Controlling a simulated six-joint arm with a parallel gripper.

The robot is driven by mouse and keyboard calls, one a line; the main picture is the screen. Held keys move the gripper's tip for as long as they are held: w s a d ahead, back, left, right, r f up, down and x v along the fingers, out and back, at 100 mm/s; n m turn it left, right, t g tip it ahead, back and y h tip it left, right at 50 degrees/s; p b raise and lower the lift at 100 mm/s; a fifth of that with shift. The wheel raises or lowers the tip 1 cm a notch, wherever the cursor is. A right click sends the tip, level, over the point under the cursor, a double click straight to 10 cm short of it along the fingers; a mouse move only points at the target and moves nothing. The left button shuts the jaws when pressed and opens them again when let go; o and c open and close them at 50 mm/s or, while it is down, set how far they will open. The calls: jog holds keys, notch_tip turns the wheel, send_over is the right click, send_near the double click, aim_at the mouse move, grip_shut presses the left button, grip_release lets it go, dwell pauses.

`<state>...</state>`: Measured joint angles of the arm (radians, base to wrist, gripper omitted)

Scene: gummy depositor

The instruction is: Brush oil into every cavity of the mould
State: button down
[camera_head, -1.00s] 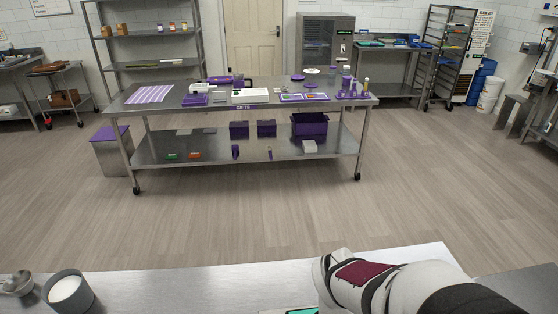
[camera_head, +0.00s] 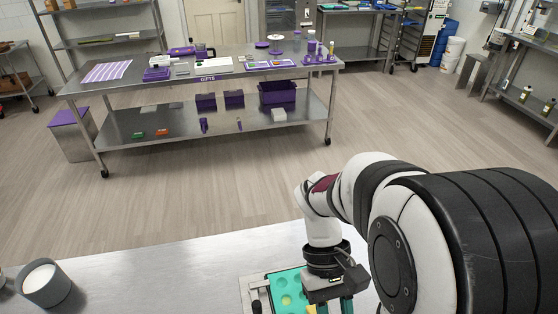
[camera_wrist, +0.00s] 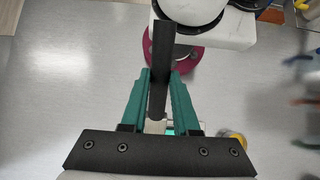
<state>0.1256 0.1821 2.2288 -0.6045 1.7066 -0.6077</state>
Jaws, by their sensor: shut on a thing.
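The teal mould (camera_head: 279,281) lies on a tray at the bottom of the head view, with round cavities showing. One cavity (camera_head: 286,299) looks yellowish; the rest of the mould is cut off by the frame edge or hidden behind my gripper. My gripper (camera_head: 334,305) is over the mould's right side. In the wrist view its teal fingers (camera_wrist: 161,78) are shut on a dark bar-like handle (camera_wrist: 162,60), which appears to be the brush. Its bristles are not clearly visible. A small teal patch, apparently the mould, shows beneath the fingers. Whether the brush touches it cannot be told.
A grey cup with white contents (camera_head: 46,285) stands on the metal worktop (camera_head: 180,275) at the left. A yellow round item (camera_wrist: 235,139) shows beside my gripper in the wrist view. The worktop between cup and mould is clear.

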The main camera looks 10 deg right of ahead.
jog(key=shift+f, duration=2.65)
jog(key=shift+f, duration=0.8)
jog(key=w, duration=1.2)
jog(key=shift+w, duration=0.3)
dwell(0.5)
